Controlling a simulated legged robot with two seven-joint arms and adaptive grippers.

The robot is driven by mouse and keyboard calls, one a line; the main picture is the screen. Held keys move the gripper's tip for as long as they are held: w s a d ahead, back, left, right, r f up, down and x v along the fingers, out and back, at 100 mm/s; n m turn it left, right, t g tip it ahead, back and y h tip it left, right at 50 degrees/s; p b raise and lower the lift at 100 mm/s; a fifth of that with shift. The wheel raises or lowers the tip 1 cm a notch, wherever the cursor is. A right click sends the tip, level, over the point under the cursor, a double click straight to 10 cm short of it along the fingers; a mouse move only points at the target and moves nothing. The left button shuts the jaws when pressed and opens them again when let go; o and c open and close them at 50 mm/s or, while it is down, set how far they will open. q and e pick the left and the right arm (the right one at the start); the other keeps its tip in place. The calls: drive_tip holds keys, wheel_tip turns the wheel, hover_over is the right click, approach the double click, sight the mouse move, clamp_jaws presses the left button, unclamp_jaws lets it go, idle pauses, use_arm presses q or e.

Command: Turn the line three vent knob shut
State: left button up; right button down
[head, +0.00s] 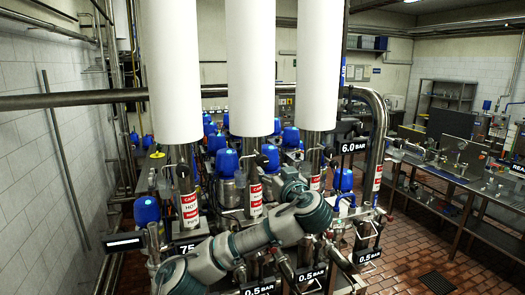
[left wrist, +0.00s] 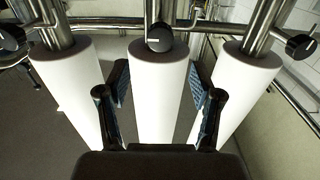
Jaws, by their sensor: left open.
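Three dark round knobs sit on metal pipes below three white columns. The wrist view shows them upside down against the head view: the middle knob (left wrist: 159,38), the right knob (left wrist: 300,46) and the left knob (left wrist: 10,38), cut by the edge. The middle knob has a pale horizontal mark. In the head view a left knob (head: 182,170) and a middle knob (head: 262,160) show. I cannot tell which is line three's vent. My left gripper (left wrist: 158,80) is open and empty, its fingers either side of the middle column in the picture, short of the knob. My right gripper is not in view.
White columns (head: 250,60) hang above the pipes. A horizontal steel pipe (head: 70,101) crosses at left. Blue-capped fittings (head: 147,210) and black pressure signs (head: 354,147) crowd the rig.

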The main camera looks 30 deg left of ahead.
sight(263, 162)
use_arm(q)
drive_tip(key=p+x, duration=0.3)
drive_tip(key=x, duration=0.7)
drive_tip(key=shift+w+a+f+p, duration=0.1)
drive_tip(key=shift+p, duration=0.3)
drive_tip(key=shift+c, duration=1.2)
drive_tip(key=c, duration=0.9)
